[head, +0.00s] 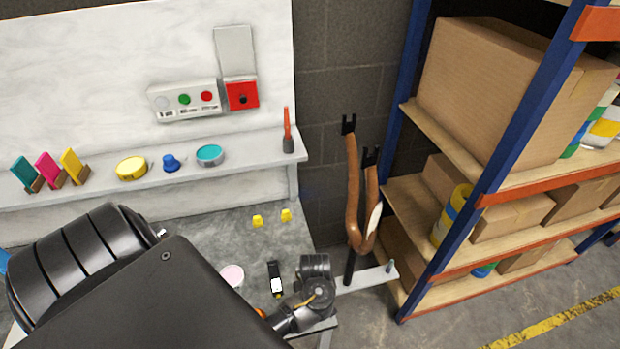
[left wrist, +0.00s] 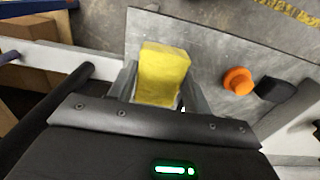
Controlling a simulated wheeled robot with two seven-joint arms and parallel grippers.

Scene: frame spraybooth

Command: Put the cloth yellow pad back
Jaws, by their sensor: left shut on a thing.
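A bright yellow pad (left wrist: 164,72) is in the left wrist view, a thick block with a soft-looking face. My left gripper (left wrist: 163,92) is shut on it, with a dark finger on either side. The pad is over the grey tabletop (left wrist: 205,55) in that view; I cannot tell how high. In the head view my large dark arm fills the lower left, and I cannot clearly make out the held pad there. My right gripper is not in view.
Upright teal, pink and yellow (head: 72,165) pieces stand on the white ledge (head: 235,150), beside round tins and a red-tipped tool (head: 288,135). Two small yellow items (head: 257,221) sit on the grey table. An orange round part (left wrist: 237,81) is right of the pad. A shelving rack (head: 478,200) stands right.

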